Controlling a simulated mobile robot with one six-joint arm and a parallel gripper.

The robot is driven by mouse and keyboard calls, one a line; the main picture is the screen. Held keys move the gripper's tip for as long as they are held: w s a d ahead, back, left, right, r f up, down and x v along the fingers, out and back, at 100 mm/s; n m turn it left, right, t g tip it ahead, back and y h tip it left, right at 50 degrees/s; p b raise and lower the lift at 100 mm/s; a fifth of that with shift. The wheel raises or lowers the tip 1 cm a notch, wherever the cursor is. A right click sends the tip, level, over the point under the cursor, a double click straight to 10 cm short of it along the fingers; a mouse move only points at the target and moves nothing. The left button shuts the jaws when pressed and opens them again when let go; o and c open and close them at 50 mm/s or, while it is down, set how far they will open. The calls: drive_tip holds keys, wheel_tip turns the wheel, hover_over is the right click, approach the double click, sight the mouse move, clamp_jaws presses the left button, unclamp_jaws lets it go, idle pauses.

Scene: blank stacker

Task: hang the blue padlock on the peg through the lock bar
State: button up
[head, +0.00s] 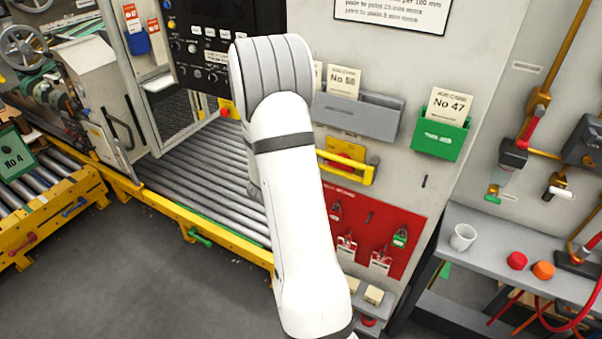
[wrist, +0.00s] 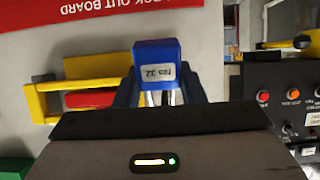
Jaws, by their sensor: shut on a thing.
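The blue padlock (wrist: 156,52) is between the fingers of my gripper (wrist: 158,77) in the wrist view. Its body carries a white label that reads upside down, and its metal shackle shows between the fingers. My gripper is shut on it. The yellow lock bar (wrist: 82,87), with a red part behind it, is on the panel just left of the padlock in the wrist view. The padlock looks apart from the bar. In the head view the lock bar (head: 345,170) shows right of my arm. My arm hides the gripper and padlock there. I cannot make out the peg.
The red lockout board (head: 375,215) holds several padlocks and tags below the bar. A grey holder (head: 355,117) and a green holder (head: 440,140) are above it. The black control panel (head: 205,45) is at the upper left. A roller conveyor (head: 205,170) runs left of my arm.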

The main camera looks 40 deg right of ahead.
idle(0.4)
drive_tip(key=o, duration=1.1)
drive_tip(key=shift+a, duration=0.1)
drive_tip(key=b+v, duration=0.1)
drive_tip(key=v, duration=0.6)
drive_tip(key=shift+a+r, duration=0.2)
drive_tip(key=shift+a, duration=0.1)
